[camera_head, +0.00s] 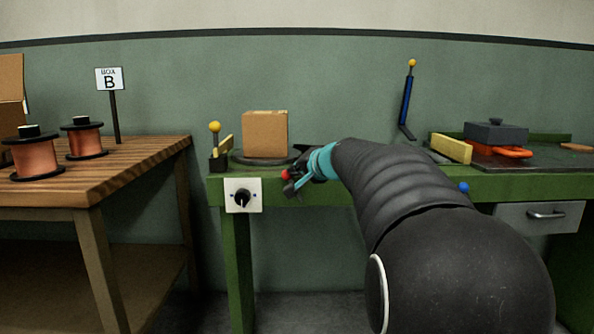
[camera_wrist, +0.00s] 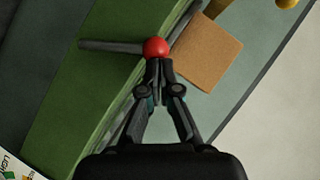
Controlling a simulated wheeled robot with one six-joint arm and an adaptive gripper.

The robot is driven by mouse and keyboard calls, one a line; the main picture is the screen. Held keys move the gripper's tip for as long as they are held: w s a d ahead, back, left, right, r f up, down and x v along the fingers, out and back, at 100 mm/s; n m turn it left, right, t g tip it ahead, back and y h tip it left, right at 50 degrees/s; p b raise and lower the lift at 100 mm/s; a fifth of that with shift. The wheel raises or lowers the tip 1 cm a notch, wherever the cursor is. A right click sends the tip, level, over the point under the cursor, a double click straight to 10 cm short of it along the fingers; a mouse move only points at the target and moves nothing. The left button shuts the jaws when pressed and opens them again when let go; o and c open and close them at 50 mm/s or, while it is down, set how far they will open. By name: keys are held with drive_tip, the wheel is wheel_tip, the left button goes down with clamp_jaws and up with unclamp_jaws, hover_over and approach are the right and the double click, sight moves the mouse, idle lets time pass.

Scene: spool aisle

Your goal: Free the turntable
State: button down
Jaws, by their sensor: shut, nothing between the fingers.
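A cardboard box (camera_head: 265,134) sits on a dark round turntable (camera_head: 240,158) at the left end of the green bench. The box also shows in the wrist view (camera_wrist: 207,52), beside a grey rod or edge (camera_wrist: 110,46). A red ball knob (camera_head: 286,174) is at the bench's front edge, just in front of the turntable; it also shows in the wrist view (camera_wrist: 156,47). My gripper (camera_head: 291,187) is shut and empty, its fingertips (camera_wrist: 158,66) right at the red knob. I cannot tell whether they touch it. My arm hides part of the bench.
A white panel with a black dial (camera_head: 242,196) is on the bench front. A yellow-knobbed post (camera_head: 215,142) stands left of the turntable. A blue lever (camera_head: 407,101) and a grey-lidded item (camera_head: 495,133) are further right. A wooden table (camera_head: 120,165) holds copper spools.

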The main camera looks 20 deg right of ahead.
idle(0.3)
drive_tip(key=w+d+r+v, duration=0.1)
drive_tip(key=d+r+v, duration=0.1)
drive_tip(key=v, duration=1.1)
drive_tip(key=shift+d, duration=0.1)
drive_tip(key=shift+f, duration=0.15)
